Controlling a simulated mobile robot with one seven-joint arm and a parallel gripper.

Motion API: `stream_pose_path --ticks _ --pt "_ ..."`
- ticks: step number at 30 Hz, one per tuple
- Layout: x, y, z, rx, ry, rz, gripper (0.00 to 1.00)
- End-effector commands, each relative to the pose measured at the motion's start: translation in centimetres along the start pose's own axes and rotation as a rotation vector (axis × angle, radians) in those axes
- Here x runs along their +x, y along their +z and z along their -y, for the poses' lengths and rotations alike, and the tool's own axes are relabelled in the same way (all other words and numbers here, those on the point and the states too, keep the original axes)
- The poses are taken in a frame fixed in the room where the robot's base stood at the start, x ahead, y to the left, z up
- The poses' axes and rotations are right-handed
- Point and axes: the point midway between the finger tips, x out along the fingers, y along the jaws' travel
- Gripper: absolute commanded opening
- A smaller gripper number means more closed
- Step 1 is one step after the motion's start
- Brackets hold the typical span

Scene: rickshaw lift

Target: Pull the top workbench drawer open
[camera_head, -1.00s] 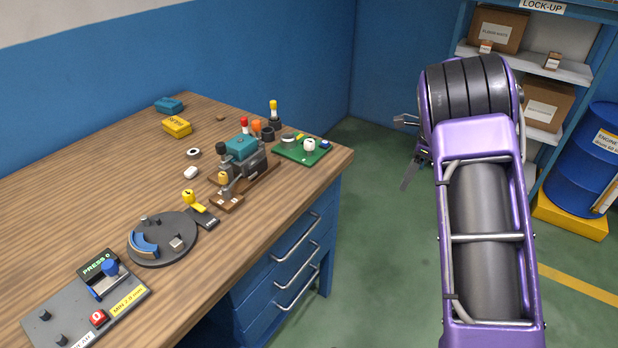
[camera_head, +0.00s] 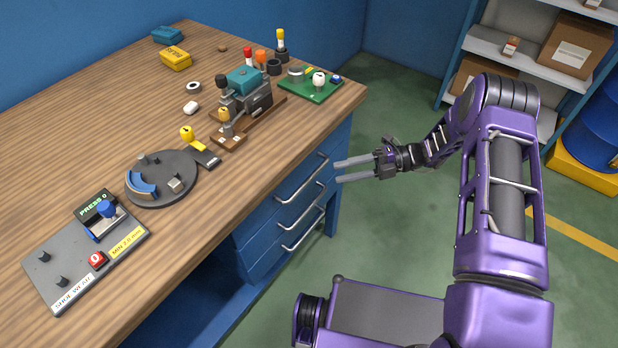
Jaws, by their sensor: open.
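The top workbench drawer (camera_head: 286,203) is blue, with a silver bar handle (camera_head: 303,181). It is the highest of three stacked drawers under the right end of the wooden workbench (camera_head: 95,105), and it looks shut. My gripper (camera_head: 338,171) is open and empty. Its two grey fingers point left toward the drawer fronts, to the right of the top handle in the picture. A gap shows between the fingertips and the handle; the exact depth between them is hard to tell.
Two lower drawers with handles (camera_head: 301,207) sit below. Green floor (camera_head: 395,235) is clear right of the bench; shelving (camera_head: 500,45) stands at the back right.

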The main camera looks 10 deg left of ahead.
Motion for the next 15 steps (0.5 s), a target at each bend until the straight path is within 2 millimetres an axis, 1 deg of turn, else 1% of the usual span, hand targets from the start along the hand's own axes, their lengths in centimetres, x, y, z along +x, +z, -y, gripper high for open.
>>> stream_pose_path --ticks 1,3,9,12,15 --pt "1.2 -0.1 0.0 0.001 0.0 -0.003 0.47" --pt "2.8 -0.1 0.0 0.0 0.0 -0.004 0.47" --pt "6.7 -0.1 0.1 0.0 -0.002 -0.003 0.47" --pt "8.1 0.0 0.1 0.0 -0.002 -0.001 0.47" --pt "9.0 0.0 0.1 -0.001 -0.002 -0.001 0.47"
